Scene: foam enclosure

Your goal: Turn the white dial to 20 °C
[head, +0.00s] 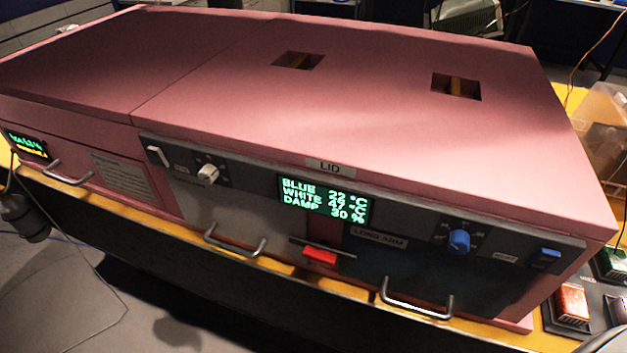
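The white dial (208,174) is a small knob on the grey front panel of the pink foam enclosure (350,80), left of the middle. A white switch (158,156) sits just left of it. The green-lit display (325,200) has rows for BLUE, WHITE and DAMP. BLUE seems to read 22 °C and DAMP 30 %. The WHITE figure looks like 47 °C but is not sharp. The marks around the white dial are too small to read. Neither of my grippers shows in the head view.
A blue dial (459,241) and blue switch (544,258) sit at the panel's right. Metal handles (235,244) and a red latch (320,256) stick out below. A dark rounded object (25,215) with a cable is at the far left. Red and green buttons (572,303) lie at right.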

